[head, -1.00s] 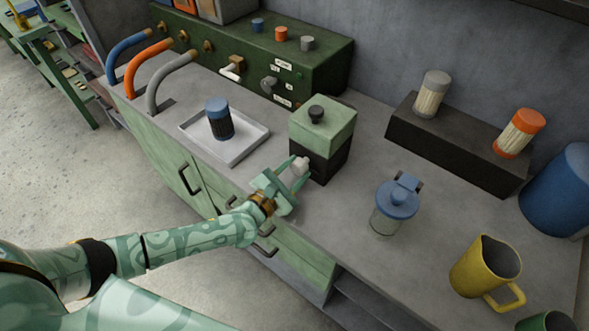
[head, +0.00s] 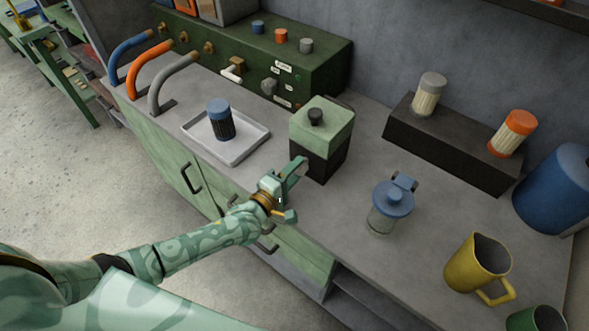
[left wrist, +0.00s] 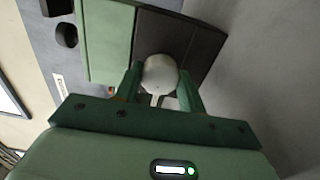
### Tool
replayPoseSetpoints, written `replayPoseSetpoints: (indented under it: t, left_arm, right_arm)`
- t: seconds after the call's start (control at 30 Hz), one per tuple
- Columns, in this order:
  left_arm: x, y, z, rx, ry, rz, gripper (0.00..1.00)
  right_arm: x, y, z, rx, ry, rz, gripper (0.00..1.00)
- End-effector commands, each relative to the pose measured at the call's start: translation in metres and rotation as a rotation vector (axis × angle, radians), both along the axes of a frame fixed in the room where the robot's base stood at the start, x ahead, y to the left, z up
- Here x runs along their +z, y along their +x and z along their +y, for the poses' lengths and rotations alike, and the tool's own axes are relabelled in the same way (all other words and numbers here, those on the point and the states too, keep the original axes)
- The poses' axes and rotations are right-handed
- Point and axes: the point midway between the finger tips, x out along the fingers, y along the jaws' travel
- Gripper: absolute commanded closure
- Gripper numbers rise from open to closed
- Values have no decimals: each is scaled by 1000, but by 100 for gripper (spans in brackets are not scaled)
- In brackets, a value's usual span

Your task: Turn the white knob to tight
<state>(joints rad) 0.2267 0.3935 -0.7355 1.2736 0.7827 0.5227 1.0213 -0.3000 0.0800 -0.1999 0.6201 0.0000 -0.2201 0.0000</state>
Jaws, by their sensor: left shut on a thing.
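The white knob (left wrist: 159,74) is on the dark lower front of a green and black box (head: 322,138) that stands on the counter. In the left wrist view it sits between my two green fingers, with a small white pointer beside it. My left gripper (head: 296,175) is at the front of the box and shut on the knob; the hand is rolled over, with one finger above the other. In the head view the hand hides the knob. The left gripper also shows in the left wrist view (left wrist: 158,88). The label by the knob is too small to read. My right gripper is not in view.
A white tray (head: 256,147) with a blue-capped jar (head: 221,120) is left of the box. A blue-lidded glass jar (head: 390,206) and a yellow pitcher (head: 478,262) stand to the right. A dark riser (head: 455,157) lies behind. The counter between box and glass jar is clear.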

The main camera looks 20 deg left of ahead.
Motion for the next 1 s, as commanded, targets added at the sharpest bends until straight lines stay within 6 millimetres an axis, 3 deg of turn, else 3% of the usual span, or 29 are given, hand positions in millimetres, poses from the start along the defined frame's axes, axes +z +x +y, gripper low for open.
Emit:
replayPoseSetpoints:
  t: [1.0]
  left_arm:
    - [-3, -2, -1, -3, 906, -323, 83]
  right_arm:
    - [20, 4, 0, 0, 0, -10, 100]
